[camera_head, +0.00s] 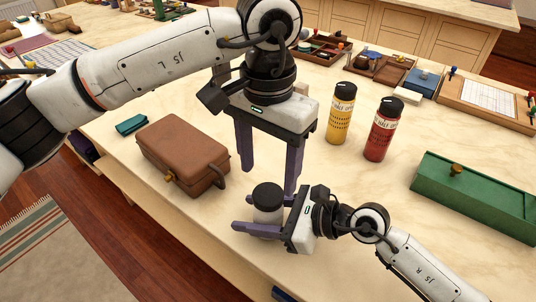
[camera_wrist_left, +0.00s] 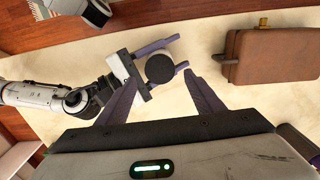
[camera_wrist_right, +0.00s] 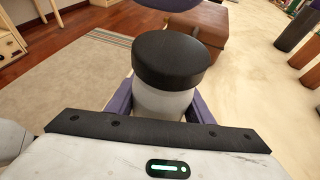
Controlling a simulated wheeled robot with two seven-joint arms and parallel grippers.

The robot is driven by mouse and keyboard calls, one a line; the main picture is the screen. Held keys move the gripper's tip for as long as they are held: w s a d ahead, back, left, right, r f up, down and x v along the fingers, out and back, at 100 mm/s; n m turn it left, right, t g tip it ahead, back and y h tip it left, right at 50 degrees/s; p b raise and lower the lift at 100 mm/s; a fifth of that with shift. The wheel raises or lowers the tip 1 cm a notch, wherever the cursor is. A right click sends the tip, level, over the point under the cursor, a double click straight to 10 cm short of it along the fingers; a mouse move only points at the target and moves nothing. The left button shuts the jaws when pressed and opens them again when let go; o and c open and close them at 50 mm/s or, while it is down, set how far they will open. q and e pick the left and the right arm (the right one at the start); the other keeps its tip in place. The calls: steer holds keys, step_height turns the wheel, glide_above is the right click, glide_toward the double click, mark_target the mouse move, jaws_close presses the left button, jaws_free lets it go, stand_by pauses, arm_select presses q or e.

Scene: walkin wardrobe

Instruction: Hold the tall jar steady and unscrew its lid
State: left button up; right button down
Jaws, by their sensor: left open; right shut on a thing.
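The tall jar (camera_head: 267,217) has a pale body and a black lid (camera_head: 267,195). It stands upright near the table's front edge. My right gripper (camera_head: 252,229) is shut around the jar's body from the right, below the lid. In the right wrist view the jar body (camera_wrist_right: 163,104) sits between the fingers and the lid (camera_wrist_right: 171,60) is on top. My left gripper (camera_head: 268,175) points down above and behind the jar, open and empty. In the left wrist view the lid (camera_wrist_left: 160,69) shows from above, beyond the open fingertips and apart from them.
A brown case (camera_head: 183,152) lies left of the jar, with a small teal cloth (camera_head: 131,124) behind it. A yellow bottle (camera_head: 341,114) and a red bottle (camera_head: 383,130) stand behind right. A green box (camera_head: 478,195) is at the right. The table between is clear.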

mark_target(268, 193)
arm_select(q)
steer(key=shift+f, duration=2.65)
steer(key=c, duration=1.1)
